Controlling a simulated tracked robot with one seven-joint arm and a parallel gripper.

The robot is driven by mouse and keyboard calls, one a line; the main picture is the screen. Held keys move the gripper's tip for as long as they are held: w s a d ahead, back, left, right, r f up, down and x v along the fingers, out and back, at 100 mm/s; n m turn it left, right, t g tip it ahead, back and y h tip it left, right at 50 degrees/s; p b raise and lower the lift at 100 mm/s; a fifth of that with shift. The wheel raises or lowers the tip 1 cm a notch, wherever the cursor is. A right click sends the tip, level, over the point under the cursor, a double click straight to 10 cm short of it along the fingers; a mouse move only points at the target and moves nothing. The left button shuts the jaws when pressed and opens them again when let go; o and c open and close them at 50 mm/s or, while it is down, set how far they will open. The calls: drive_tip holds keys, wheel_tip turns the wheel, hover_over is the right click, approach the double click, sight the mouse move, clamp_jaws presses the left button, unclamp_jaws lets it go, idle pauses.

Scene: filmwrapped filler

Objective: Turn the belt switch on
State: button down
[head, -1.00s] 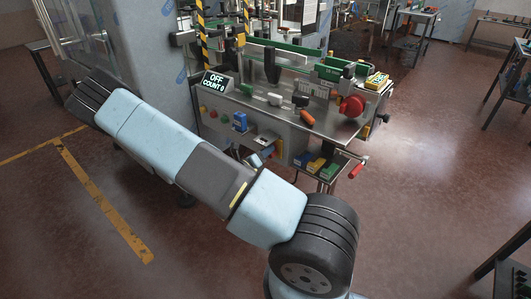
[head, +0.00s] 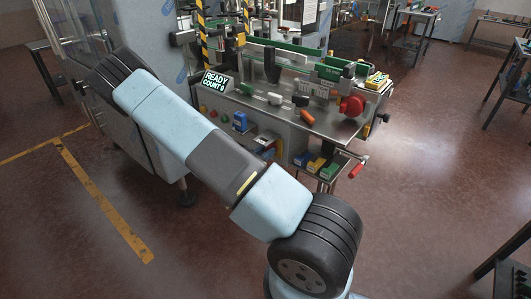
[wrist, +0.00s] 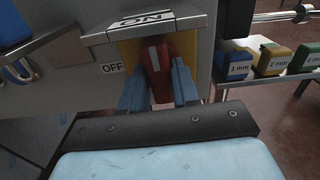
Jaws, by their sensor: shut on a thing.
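The belt switch's red handle (wrist: 157,72), with a white stripe, stands in a yellow recess in the wrist view. An OFF label (wrist: 112,67) is on the panel to its left, and an upside-down ON label (wrist: 144,20) is on the plate above. My gripper (wrist: 158,92) has its blue fingers on both sides of the handle, shut on it. In the head view my arm hides most of the gripper. The display (head: 215,83) there reads READY, COUNT 0.
Spacer blocks marked 1 mm (wrist: 236,66) and 2 mm (wrist: 273,61) sit on a shelf right of the switch.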

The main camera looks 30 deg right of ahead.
drive_tip(key=shift+m, duration=0.3)
drive_tip(key=c, duration=0.9)
unclamp_jaws()
drive_tip(key=v, duration=1.3)
drive_tip(key=shift+s+a, duration=0.1)
drive_tip(key=shift+a, duration=0.3)
drive_tip(key=s+a+r+m+y, duration=0.2)
drive_tip(key=s+r+m+y, duration=0.3)
drive_tip(key=r, duration=0.7)
drive_tip(key=s+a+r+m+y, duration=0.2)
drive_tip(key=s+r+m+y, duration=0.4)
drive_tip(key=r, duration=0.7)
drive_tip(key=s+a+r+m+y, duration=0.1)
drive_tip(key=s+r+m+y, duration=0.5)
drive_tip(key=s+r+m, duration=0.3)
drive_tip(key=shift+s+a+r+m+g, duration=0.15)
drive_tip(key=shift+r+m, duration=0.15)
drive_tip(key=shift+r, duration=0.45)
drive_tip(key=shift+s+a+r+m+g, duration=0.1)
drive_tip(key=shift+r+m, duration=0.2)
drive_tip(key=shift+r, duration=0.4)
drive_tip(key=shift+s+a+r+m+g, duration=0.15)
drive_tip(key=shift+r+m, duration=0.15)
drive_tip(key=shift+r, duration=0.45)
